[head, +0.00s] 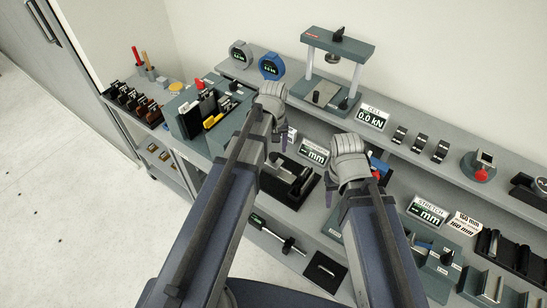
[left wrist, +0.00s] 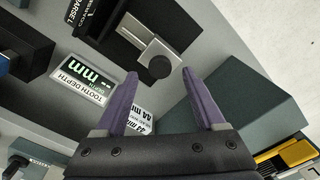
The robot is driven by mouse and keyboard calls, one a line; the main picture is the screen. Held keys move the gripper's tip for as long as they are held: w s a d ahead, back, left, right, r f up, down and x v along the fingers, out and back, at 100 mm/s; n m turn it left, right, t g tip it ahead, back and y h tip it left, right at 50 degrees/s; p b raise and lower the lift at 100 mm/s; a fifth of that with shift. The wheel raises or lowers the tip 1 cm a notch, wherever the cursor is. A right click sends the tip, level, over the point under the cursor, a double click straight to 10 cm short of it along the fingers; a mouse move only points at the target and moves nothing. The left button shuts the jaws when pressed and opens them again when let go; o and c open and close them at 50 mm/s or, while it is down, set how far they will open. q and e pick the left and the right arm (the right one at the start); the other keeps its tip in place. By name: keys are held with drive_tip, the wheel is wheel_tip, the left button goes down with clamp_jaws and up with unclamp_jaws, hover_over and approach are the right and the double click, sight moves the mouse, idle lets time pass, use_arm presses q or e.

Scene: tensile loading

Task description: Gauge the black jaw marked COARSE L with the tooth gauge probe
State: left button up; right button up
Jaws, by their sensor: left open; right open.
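In the left wrist view, a black jaw with white lettering that reads COARSE L (left wrist: 88,18) lies at the top, partly cut off by the frame. Beside it is a grey metal block with a dark round knob (left wrist: 160,67), which looks like the tooth gauge probe. In the head view this metal piece (head: 287,174) sits in a black tray. My left gripper (left wrist: 159,74) is open and empty, its purple fingertips pointing toward the knob, one on either side in the picture. My right gripper (head: 328,192) is open and empty, to the right of the black tray.
A TOOTH DEPTH display (left wrist: 85,80) stands beside the tray. A grey-green rack (head: 185,121) with black and yellow pieces is at the left. A press (head: 338,50) and a kN display (head: 371,118) stand on the upper shelf. Tools crowd the lower right bench.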

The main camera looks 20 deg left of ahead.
sight(279, 165)
use_arm(q)
drive_tip(key=shift+f+b, duration=0.95)
drive_tip(key=shift+f, duration=0.5)
use_arm(e)
wheel_tip(279, 165, down, 3)
drive_tip(key=shift+r, duration=0.1)
use_arm(q)
drive_tip(key=shift+c, duration=0.3)
clamp_jaws()
